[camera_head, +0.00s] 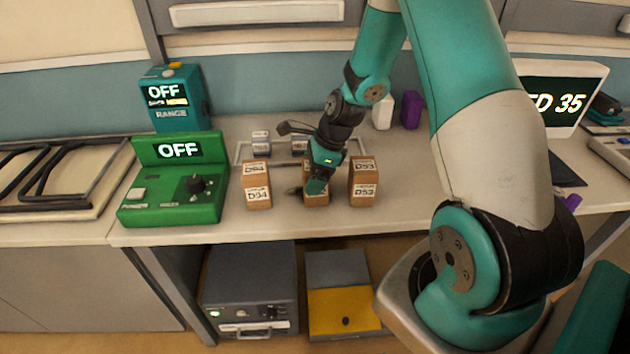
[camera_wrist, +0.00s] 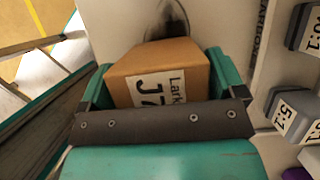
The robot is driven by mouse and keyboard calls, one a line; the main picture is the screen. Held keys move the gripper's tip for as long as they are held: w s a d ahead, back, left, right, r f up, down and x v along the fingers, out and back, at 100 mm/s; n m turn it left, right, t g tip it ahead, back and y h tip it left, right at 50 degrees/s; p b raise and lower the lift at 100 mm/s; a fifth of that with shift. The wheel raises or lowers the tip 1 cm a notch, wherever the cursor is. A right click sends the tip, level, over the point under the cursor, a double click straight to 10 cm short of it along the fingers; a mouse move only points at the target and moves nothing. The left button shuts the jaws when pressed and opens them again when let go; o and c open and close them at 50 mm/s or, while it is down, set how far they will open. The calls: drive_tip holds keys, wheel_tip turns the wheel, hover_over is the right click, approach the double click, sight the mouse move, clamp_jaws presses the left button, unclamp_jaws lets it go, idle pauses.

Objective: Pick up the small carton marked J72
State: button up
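A small brown carton with a white label reading "J7", the rest cut off, fills the space between my fingers in the wrist view (camera_wrist: 160,68). My gripper (camera_wrist: 160,80) has one green finger against each side of it, with no clear gap. In the head view my gripper (camera_head: 316,186) comes down over this carton (camera_head: 317,199), which stands in the middle of a row of three on the bench and is mostly hidden. Its base looks level with its neighbours. A carton marked D94 (camera_head: 257,185) stands to its left and one marked D53 (camera_head: 363,182) to its right.
A rack with small grey labelled blocks (camera_head: 261,143) lies behind the cartons. A green device reading OFF (camera_head: 175,180) stands at left. White (camera_head: 382,112) and purple (camera_head: 411,110) blocks and a screen (camera_head: 555,100) are further right. Bare bench lies before the cartons.

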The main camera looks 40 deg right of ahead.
drive_tip(key=c, duration=0.6)
